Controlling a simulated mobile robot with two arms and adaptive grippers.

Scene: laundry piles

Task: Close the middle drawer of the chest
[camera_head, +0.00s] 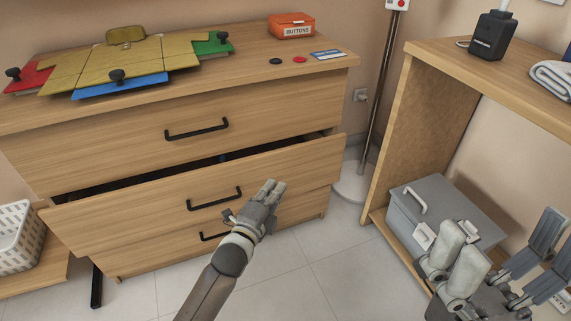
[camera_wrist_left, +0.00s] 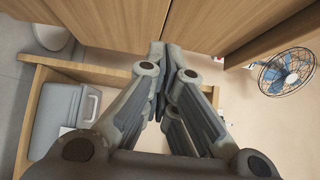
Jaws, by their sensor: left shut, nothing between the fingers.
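The wooden chest (camera_head: 262,95) stands at the left. Its middle drawer (camera_head: 130,215) is pulled out, with a dark gap above its front panel and a black handle (camera_head: 214,199) on it. The top drawer (camera_head: 95,140) is shut. My left gripper (camera_head: 274,186) is shut and empty, at the middle drawer's front, right of the handle; I cannot tell whether it touches. In the left wrist view, its closed fingers (camera_wrist_left: 165,52) point at wooden panels. My right gripper (camera_head: 500,245) is at the lower right, fingers spread, apart from the chest.
A wooden shelf unit (camera_head: 400,100) with a grey box (camera_head: 440,205) stands at the right. A white basket (camera_head: 15,238) is at the left. Tiled floor (camera_head: 330,275) lies between.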

